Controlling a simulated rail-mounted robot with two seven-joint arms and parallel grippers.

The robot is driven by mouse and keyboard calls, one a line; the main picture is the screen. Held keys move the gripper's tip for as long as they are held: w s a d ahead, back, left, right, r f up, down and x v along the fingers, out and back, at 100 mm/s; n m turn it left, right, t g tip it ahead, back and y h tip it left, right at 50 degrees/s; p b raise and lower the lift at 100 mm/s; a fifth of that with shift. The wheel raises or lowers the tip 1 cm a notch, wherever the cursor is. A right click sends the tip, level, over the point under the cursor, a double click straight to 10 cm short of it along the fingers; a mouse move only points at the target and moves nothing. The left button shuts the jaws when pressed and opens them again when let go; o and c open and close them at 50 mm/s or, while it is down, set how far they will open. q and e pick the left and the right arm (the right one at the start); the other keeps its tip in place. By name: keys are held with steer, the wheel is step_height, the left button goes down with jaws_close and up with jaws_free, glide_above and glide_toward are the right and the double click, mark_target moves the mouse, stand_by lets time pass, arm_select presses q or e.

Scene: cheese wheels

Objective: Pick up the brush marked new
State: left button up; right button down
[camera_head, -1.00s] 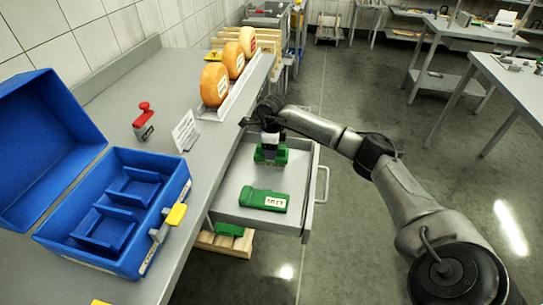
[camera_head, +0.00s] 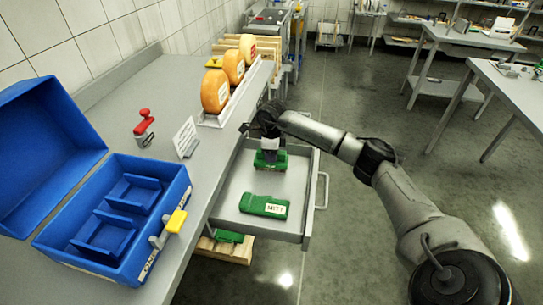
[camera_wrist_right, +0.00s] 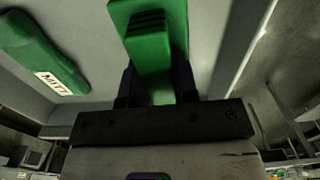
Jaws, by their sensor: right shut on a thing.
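My right gripper (camera_head: 270,146) reaches down into the open drawer and is shut on a green brush (camera_head: 268,162). In the right wrist view the same brush (camera_wrist_right: 150,45) stands between the dark fingers. I see no label on its visible side, and I cannot tell whether it is clear of the drawer floor. A second green brush (camera_head: 253,204) lies flat in the front of the drawer with a white label whose word I cannot read surely. It also shows at the left of the right wrist view (camera_wrist_right: 35,50). My left gripper is not in view.
The grey drawer (camera_head: 296,226) is pulled out from the counter (camera_head: 110,110). On the counter are an open blue case (camera_head: 150,262), a red-handled stamp (camera_head: 145,128), a white sign (camera_head: 185,138) and orange cheese wheels (camera_head: 215,90). Floor is free right of the drawer.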

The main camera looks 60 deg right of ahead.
step_height(320, 180, up, 4)
steer(key=shift+f+p, duration=0.1)
steer(key=shift+p, duration=0.6)
steer(key=s+d+r+p, duration=0.1)
steer(key=s+r+p, duration=0.1)
steer(key=s+r, duration=0.4)
steer(key=s, duration=0.5)
steer(key=shift+s+d+r, duration=0.25)
steer(key=shift+d+r, duration=0.15)
